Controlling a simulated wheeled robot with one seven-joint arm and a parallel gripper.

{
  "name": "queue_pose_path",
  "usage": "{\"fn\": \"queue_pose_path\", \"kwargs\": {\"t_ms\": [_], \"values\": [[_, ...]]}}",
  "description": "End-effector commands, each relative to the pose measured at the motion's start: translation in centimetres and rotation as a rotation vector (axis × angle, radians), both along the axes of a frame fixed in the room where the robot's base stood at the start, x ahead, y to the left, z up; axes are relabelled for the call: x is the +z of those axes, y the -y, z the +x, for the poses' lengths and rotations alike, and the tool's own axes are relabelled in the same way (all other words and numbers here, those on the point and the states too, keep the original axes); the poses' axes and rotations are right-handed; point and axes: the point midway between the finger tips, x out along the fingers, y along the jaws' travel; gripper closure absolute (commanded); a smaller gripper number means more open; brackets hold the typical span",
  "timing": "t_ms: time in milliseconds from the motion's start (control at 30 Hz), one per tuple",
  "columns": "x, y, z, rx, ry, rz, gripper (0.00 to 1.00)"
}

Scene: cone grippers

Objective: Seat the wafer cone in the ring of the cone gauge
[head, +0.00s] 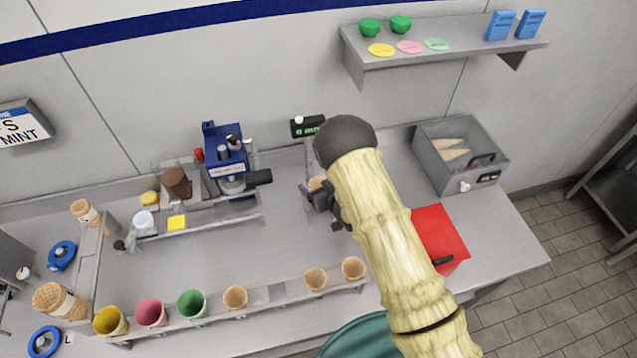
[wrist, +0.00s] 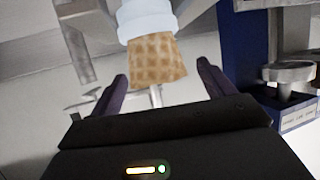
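A tan wafer cone (wrist: 153,62) shows in the wrist view, just beyond my fingertips. A white collar (wrist: 148,22) surrounds its upper part, and the waffle-patterned part shows below. In the head view a small piece of a cone (head: 315,183) shows beside my gripper, mostly hidden by the arm. My gripper (wrist: 162,72) is open, with its two dark fingers apart to either side of the cone and visible gaps between. In the head view my gripper (head: 322,200) is low over the counter, left of my wrist. I cannot tell how deep the cone sits in the collar.
A blue machine (head: 226,155) stands left of my gripper. A front rail (head: 265,297) holds several cones and coloured cups. A grey bin (head: 460,160) with cones stands back right, near a red mat (head: 440,238). The counter between machine and rail is mostly clear.

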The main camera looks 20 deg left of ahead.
Motion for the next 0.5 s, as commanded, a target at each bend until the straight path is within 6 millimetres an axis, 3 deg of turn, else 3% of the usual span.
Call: {"fn": "queue_pose_path", "kwargs": {"t_ms": [267,500], "values": [[0.0,0.2,-0.2,0.000,0.000,0.000,0.19],[0.7,1.7,-1.5,-0.003,-0.001,0.001,0.19]]}}
